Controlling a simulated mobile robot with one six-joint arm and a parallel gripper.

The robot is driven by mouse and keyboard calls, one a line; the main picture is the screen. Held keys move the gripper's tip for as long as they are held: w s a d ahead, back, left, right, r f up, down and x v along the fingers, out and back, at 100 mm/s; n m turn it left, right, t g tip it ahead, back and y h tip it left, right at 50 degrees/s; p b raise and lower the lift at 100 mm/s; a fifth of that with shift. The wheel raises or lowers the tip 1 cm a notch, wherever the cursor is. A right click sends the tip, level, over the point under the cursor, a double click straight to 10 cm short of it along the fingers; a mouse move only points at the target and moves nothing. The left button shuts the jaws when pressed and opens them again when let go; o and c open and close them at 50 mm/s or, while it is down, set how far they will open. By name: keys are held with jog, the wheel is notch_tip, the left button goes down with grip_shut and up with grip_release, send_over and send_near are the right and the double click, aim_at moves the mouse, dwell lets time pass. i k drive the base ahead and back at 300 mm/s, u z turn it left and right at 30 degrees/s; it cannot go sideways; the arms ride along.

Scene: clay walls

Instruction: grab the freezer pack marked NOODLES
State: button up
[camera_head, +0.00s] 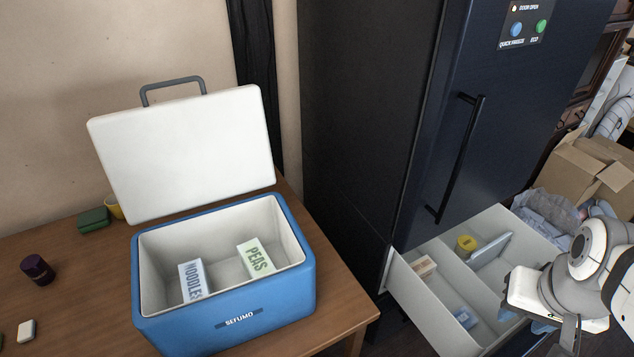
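The pack marked NOODLES (191,281) is white with dark blue lettering. It stands, slightly tilted, inside the open blue cooler box (239,322), in its left part. A white pack marked PEAS (255,257) with green lettering stands in the same box, to the right and farther back. My arm is at the right edge, over the open freezer drawer and well away from the cooler. My gripper (571,334) is low at its end, partly hidden by my arm links, and its fingers cannot be made out clearly.
The cooler's white lid (185,155) stands open behind it. The wooden table (75,257) holds a dark jar (37,269), a green box (92,220) and a small white block (26,331). The dark freezer (470,110) has its drawer (432,312) pulled out, with several items inside.

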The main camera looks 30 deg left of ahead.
aim_at(195, 280)
jog(key=z, duration=0.75)
jog(key=k, duration=1.2)
jog(key=u, duration=1.4)
jog(key=i, duration=1)
jog(key=u, duration=0.1)
